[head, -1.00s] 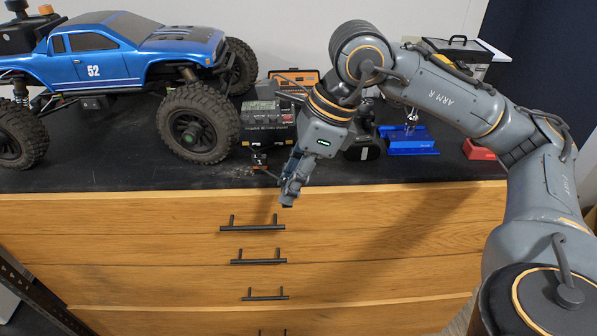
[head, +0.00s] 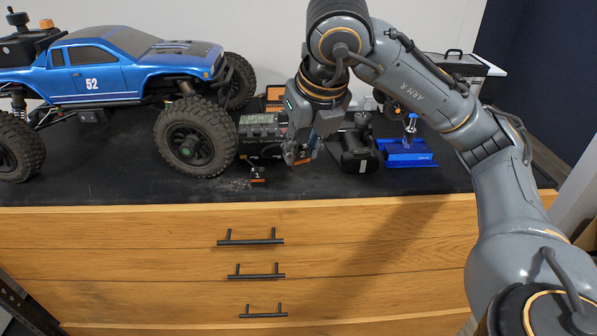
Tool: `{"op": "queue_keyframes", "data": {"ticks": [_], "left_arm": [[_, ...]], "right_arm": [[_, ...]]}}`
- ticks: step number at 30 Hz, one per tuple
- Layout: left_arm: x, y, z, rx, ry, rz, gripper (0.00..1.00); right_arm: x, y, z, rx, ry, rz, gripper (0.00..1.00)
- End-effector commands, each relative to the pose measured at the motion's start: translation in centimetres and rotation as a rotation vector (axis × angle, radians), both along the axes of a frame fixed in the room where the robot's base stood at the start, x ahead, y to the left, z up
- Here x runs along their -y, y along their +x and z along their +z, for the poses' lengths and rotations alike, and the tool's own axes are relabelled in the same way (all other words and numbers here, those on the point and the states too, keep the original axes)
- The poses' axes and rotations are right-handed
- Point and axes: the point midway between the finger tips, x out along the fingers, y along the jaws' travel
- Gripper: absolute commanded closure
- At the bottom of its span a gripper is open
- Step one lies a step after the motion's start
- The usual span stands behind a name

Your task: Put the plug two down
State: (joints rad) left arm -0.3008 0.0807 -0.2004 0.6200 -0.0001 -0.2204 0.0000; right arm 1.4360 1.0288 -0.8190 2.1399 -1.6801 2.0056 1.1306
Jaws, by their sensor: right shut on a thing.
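My right gripper (head: 299,158) is over the black bench top, pointing down, just right of the charger box. It is shut on a small dark piece with an orange edge, which I take to be plug two (head: 304,161); the fingers hide most of it. I cannot tell whether it touches the bench. A small black plug marked 1 (head: 258,175) stands on the bench to the left of the gripper, nearer the front edge. My left gripper is not in view.
The charger box (head: 258,130) is close left of the gripper. A black rounded device (head: 358,150) and a blue stand (head: 408,154) are to its right. The blue crawler (head: 105,75) fills the left. Bare bench top (head: 110,180) runs along the front, above wooden drawers (head: 130,235).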

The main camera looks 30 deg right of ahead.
Motion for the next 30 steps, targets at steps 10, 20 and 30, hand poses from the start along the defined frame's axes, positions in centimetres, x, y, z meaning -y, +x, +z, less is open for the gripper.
{"op": "queue_keyframes", "data": {"ticks": [10,20,30], "left_arm": [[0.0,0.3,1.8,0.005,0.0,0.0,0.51],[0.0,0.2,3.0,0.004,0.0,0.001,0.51],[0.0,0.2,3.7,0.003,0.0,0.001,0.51]], "right_arm": [[3.3,5.4,-5.1,-0.003,-0.002,0.0,0.9],[4.2,6.9,-7.9,-0.005,-0.003,0.001,0.9],[4.1,7.0,-10.4,0.002,-0.001,0.002,0.9]]}}
